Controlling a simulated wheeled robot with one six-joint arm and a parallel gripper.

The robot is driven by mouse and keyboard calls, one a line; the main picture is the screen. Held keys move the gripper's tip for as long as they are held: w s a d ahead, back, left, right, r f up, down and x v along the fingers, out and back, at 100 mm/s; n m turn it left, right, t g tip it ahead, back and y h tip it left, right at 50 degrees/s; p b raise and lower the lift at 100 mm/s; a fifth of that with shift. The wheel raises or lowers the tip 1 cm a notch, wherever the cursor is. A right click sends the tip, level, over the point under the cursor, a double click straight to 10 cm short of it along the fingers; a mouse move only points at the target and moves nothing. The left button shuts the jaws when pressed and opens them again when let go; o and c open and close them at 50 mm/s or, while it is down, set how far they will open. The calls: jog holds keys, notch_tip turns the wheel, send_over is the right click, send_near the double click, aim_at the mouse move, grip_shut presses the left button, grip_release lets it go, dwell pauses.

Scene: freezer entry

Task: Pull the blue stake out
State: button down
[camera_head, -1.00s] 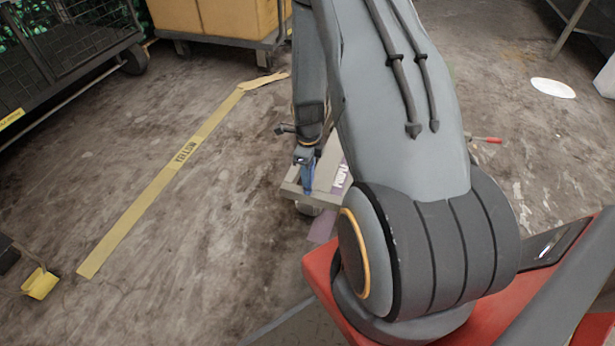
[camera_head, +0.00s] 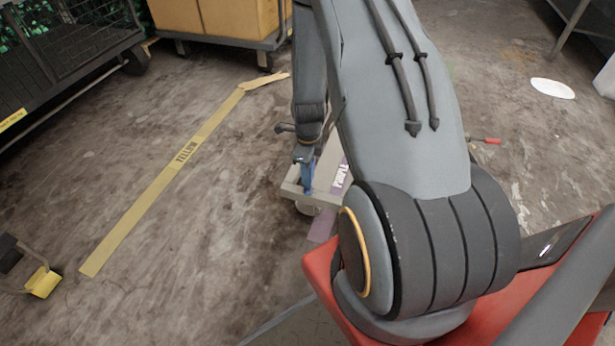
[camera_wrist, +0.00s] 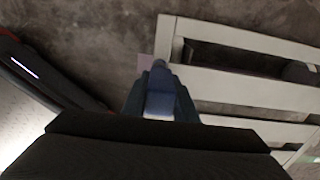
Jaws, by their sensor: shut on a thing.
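The blue stake (camera_head: 308,178) stands at the near left corner of a light grey slatted cart (camera_head: 290,189) in the head view. In the wrist view the stake (camera_wrist: 160,100) lies between my two fingers, over the left end of the cart's frame (camera_wrist: 245,88). My gripper (camera_head: 304,156) is shut on the stake's upper part, and its jaws show in the wrist view (camera_wrist: 160,98). The stake's lower end is hard to make out, so I cannot tell how deep it sits in the corner.
A yellow floor strip (camera_head: 160,185) runs to the left of the cart. A cart with boxes (camera_head: 232,20) and a black mesh cart (camera_head: 75,45) stand at the back. A yellow-ended item (camera_head: 43,282) lies at lower left. Floor between is clear.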

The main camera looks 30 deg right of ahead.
jog(key=shift+r, duration=0.1)
dwell(0.3)
jog(key=shift+r+p, duration=2.1)
jog(key=shift+r, duration=0.65)
